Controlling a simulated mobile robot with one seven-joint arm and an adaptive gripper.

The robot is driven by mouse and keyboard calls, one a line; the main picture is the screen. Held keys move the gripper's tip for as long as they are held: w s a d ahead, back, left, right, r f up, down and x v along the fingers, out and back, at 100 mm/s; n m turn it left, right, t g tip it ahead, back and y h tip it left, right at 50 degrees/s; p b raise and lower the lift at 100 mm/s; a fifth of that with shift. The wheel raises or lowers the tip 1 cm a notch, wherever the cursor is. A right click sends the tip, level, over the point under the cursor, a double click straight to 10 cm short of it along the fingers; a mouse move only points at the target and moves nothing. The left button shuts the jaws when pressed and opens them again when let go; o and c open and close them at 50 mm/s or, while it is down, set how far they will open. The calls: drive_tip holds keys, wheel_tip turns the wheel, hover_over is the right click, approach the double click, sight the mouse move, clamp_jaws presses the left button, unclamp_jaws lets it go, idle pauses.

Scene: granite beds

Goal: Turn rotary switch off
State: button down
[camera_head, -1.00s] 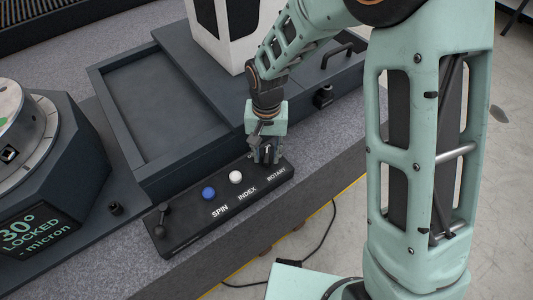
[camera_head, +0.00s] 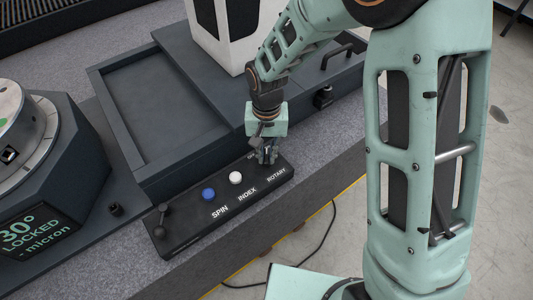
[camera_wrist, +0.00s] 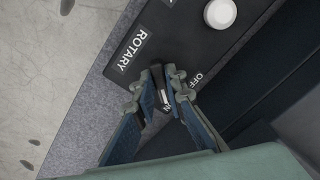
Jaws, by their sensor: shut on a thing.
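The black rotary switch (camera_wrist: 158,78) sits on the dark control panel (camera_head: 183,229), beside the ROTARY label (camera_wrist: 132,50). An OFF mark (camera_wrist: 197,79) shows on its other side in the wrist view. My gripper (camera_wrist: 163,82) points down at the panel, with its two fingers shut on the switch's knob. A white mark shows on the knob between the fingers. In the head view my gripper (camera_head: 267,158) covers the switch almost wholly.
A white button (camera_head: 235,178) and a blue button (camera_head: 208,194) stand close by on the panel, with a black lever (camera_head: 162,212) at its left end. A recessed dark tray lies behind. Open floor and a cable lie in front of the bench.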

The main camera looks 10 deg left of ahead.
sight(267, 156)
drive_tip(key=n, duration=0.6)
drive_tip(key=shift+p, duration=0.3)
drive_tip(key=shift+n+p, duration=0.55)
drive_tip(key=shift+n, duration=2.15)
drive_tip(key=c, duration=2)
unclamp_jaws()
drive_tip(key=shift+o, duration=0.2)
drive_tip(key=shift+r, duration=0.1)
wheel_tip(267, 156, up, 12)
drive_tip(key=shift+w, duration=0.1)
